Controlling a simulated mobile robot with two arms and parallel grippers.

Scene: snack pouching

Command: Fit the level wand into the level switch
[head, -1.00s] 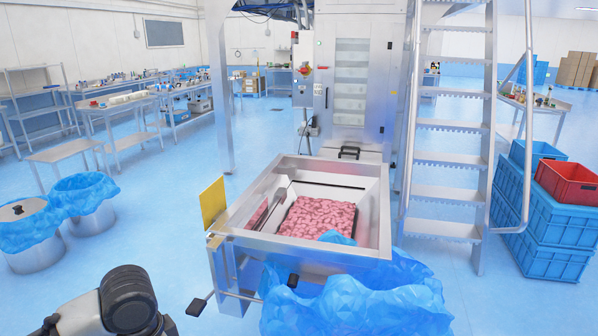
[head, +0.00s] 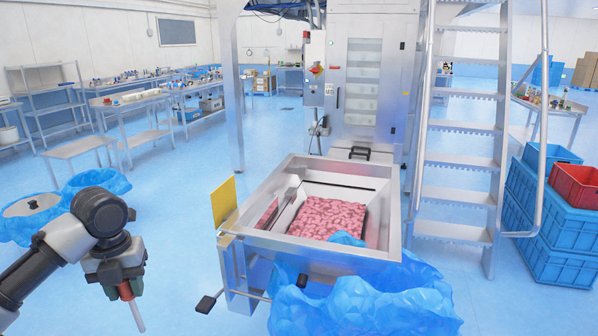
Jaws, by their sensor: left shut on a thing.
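My left gripper (head: 121,280) points down at the lower left of the head view. It is shut on a thin rod with a red upper part and a pale lower end, which I take to be the level wand (head: 137,316). The wand hangs tilted, well left of the steel hopper (head: 308,254) and apart from it. A grey bar-like part (head: 294,194) lies along the hopper's inner left side; I cannot tell whether it belongs to the level switch. I cannot make out the level switch for certain. My right gripper is not in view.
The hopper holds pink pieces (head: 330,217). Blue film (head: 365,303) bunches at its front right, and a yellow plate (head: 223,202) stands at its left. Steel stairs (head: 455,171) and blue crates (head: 556,222) are to the right.

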